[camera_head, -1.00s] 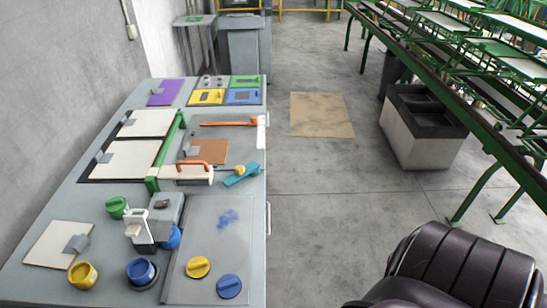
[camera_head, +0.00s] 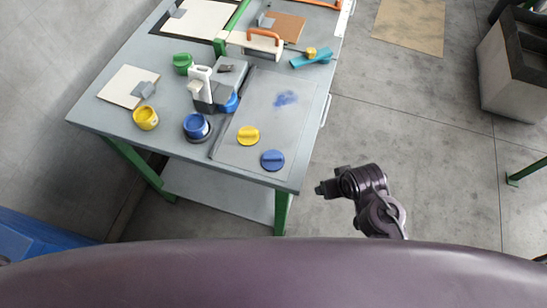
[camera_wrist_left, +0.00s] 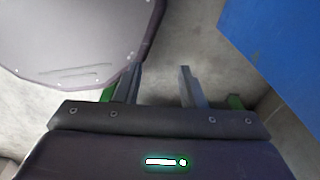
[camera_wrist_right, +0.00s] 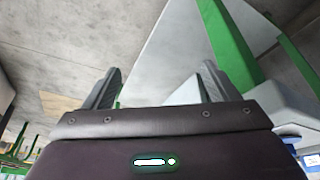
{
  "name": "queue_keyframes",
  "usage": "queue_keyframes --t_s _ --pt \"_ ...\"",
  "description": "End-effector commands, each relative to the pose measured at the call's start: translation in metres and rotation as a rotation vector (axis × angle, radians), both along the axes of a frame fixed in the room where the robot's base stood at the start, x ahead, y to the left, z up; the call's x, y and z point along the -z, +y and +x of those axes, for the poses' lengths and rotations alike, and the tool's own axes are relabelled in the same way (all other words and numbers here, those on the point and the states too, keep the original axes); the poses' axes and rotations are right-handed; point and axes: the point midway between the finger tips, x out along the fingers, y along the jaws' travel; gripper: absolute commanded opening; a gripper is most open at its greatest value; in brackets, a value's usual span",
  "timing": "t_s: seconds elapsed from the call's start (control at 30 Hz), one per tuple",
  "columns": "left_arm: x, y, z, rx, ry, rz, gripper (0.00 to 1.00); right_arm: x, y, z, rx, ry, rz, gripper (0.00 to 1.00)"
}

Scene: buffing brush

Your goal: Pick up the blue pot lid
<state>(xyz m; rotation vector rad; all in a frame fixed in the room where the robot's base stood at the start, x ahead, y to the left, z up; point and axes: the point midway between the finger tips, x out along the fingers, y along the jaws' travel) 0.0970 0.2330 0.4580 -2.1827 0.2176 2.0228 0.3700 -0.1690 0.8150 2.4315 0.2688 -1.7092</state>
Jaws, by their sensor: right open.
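The blue pot lid (camera_head: 273,160) is a round disc with a raised grip. It lies flat on the grey panel at the table's near right corner, just below the yellow lid (camera_head: 248,135). My right gripper (camera_wrist_right: 160,78) is open and empty in the right wrist view. In the head view, my right arm (camera_head: 360,187) hangs off the table's right side, apart from the lid. My left gripper (camera_wrist_left: 158,72) has its fingers apart with nothing between them in the left wrist view. It is outside the head view.
A blue pot (camera_head: 196,126), yellow pot (camera_head: 146,117) and green pot (camera_head: 183,63) stand on the table (camera_head: 100,113), left of the panel. A white-handled grey tool (camera_head: 203,88) stands between them and the panel.

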Motion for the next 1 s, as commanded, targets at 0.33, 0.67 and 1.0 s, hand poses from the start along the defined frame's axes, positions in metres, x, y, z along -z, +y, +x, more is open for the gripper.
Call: queue_keyframes --t_s 0.33,0.67,1.0 --pt "0.0 -0.002 0.015 0.0 -0.023 -0.003 0.36 -0.108 0.059 0.053 -0.197 -0.253 0.034 0.81" --pt "0.001 -0.002 0.013 0.0 -0.02 -0.003 0.36 -0.168 0.173 0.096 -0.615 -0.54 0.127 0.81" --pt "0.002 -0.003 0.01 0.001 -0.015 -0.004 0.36 -0.158 0.216 0.062 -1.263 -0.405 0.154 0.81"
